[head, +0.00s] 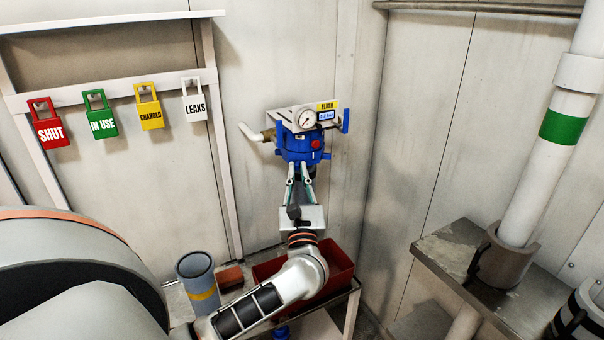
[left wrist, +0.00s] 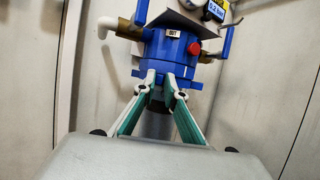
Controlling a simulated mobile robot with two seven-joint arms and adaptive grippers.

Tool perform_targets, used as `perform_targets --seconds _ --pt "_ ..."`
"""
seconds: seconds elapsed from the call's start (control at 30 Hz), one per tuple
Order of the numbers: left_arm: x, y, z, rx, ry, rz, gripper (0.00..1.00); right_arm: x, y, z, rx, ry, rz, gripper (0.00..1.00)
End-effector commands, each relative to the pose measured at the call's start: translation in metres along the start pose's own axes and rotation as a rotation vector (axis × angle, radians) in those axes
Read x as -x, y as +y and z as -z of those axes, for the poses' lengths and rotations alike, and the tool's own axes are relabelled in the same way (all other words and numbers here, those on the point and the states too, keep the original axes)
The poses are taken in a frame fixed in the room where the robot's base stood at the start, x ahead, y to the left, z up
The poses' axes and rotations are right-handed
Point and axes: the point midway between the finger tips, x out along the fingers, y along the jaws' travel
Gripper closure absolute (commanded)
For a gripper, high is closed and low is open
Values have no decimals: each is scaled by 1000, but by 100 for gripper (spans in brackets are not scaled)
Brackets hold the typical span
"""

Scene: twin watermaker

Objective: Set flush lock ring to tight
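The blue flush unit (head: 299,148) hangs on the back wall, with a round gauge, a yellow "FLUSH" label and a red knob. In the left wrist view, its blue body (left wrist: 170,55) fills the upper middle, with an "OUT" plate. I cannot make out the lock ring or its setting; the body's lower end is partly hidden by my fingers. My left gripper (head: 302,169) is just below the body, fingers pointing up at its underside. In the left wrist view, the fingertips (left wrist: 161,82) are apart at its lower edge; I cannot tell whether they grip it. My right gripper is out of view.
Several coloured tags (head: 101,114) hang on a rail at the left. A red bin (head: 341,268) on a stand and a grey-blue cylinder (head: 195,268) are below. A metal shelf (head: 447,249) with a white pipe (head: 545,165) stands at the right. A pale elbow pipe (left wrist: 108,26) leaves the unit's left side.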

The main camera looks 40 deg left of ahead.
Motion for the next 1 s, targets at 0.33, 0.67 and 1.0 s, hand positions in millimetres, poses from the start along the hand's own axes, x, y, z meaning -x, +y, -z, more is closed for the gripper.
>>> perform_targets --seconds 0.33,0.67,1.0 --pt "-5 5 -2 -2 -5 -14 75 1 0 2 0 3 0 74" --pt "-4 4 -2 -1 -6 -13 75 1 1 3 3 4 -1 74" --pt "42 2 0 -1 2 -7 75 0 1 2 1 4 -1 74"
